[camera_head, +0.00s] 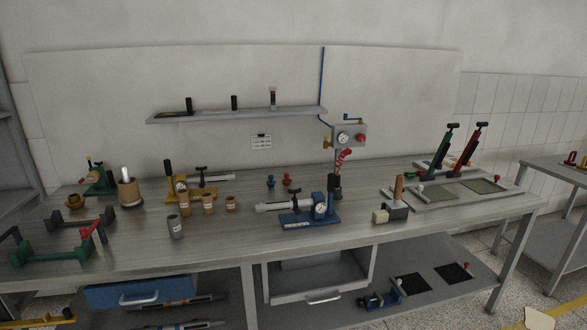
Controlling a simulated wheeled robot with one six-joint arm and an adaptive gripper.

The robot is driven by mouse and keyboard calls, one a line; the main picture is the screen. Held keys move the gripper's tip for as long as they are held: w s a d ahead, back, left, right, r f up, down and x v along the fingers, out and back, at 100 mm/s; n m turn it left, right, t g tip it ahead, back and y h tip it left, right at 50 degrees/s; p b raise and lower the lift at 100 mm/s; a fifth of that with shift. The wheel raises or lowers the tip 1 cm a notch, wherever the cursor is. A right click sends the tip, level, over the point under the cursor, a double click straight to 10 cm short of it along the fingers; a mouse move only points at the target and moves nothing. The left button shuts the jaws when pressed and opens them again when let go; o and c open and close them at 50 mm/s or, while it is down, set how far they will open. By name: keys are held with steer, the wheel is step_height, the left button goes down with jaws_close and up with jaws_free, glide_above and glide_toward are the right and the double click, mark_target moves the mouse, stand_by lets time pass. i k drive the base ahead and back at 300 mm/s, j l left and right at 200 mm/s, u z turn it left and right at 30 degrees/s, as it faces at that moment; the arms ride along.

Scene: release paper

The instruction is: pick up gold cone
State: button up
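I cannot single out a gold cone with certainty. A small gold-brown piece (75,202) with a wide base sits at the left of the workbench, behind the green rack; it is too small to tell its exact shape. Several tan cups stand left of the middle, among them a tan cup (208,204) and a smaller tan cup (231,204). My gripper is not in view.
The grey workbench (340,224) holds a green rack (60,238), a grey cup (175,228), a blue gauge device (312,214) and framed screens (480,186) at right. A shelf (235,113) hangs above. An open drawer (320,284) juts below the front edge.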

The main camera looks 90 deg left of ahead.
mark_target(75, 203)
steer(key=u, duration=3.75)
steer(key=i+j+z, duration=0.1)
steer(key=j+z, duration=0.15)
steer(key=z, duration=0.15)
steer(key=j+z, duration=0.2)
steer(key=z, duration=0.25)
steer(key=j+z, duration=0.2)
steer(key=j, duration=0.55)
steer(key=j+z, duration=0.25)
steer(key=j, duration=0.55)
steer(key=k+j+z, duration=0.2)
steer(key=j, duration=0.55)
steer(key=i, duration=0.1)
